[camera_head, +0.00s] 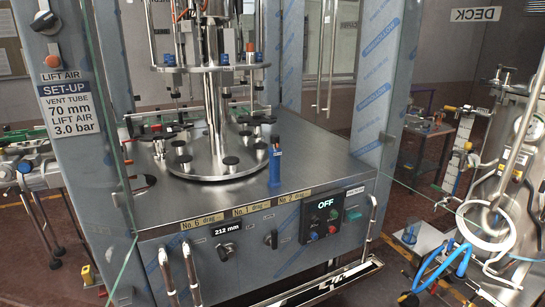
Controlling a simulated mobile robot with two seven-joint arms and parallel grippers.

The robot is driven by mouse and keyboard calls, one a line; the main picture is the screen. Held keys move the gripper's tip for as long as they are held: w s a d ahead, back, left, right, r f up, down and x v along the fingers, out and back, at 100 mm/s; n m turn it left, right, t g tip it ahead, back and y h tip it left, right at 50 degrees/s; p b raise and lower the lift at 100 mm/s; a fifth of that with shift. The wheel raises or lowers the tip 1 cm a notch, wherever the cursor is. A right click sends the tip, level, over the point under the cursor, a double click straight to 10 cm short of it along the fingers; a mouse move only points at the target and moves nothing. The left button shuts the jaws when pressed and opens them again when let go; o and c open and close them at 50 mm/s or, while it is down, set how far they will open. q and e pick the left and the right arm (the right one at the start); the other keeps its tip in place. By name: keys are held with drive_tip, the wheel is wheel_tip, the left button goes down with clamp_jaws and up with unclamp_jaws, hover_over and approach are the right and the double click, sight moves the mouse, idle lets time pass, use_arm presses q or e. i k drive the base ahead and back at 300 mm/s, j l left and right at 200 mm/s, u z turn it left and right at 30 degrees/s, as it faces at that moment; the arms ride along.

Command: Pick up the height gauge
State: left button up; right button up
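A small upright blue block with a dark top (274,165), which looks like the height gauge, stands on the steel deck (330,160) of the filler near its front edge. It is right of the round base plate of the central column. Its lower end appears to rest on the deck, and nothing is touching its upper part. I cannot read any marking on it. Neither of my grippers shows in the head view.
The steel column (213,100) with its round plates stands behind and left of the block. Film-wrapped posts (379,80) frame the deck. A front panel with an OFF display (322,204) and handles lies below. Hoses (440,265) and a tank crowd the right.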

sight(274, 182)
drive_tip(key=i+l+u, duration=0.25)
drive_tip(key=i, duration=0.25)
drive_tip(key=i+l+u, duration=0.2)
drive_tip(key=i+l, duration=0.25)
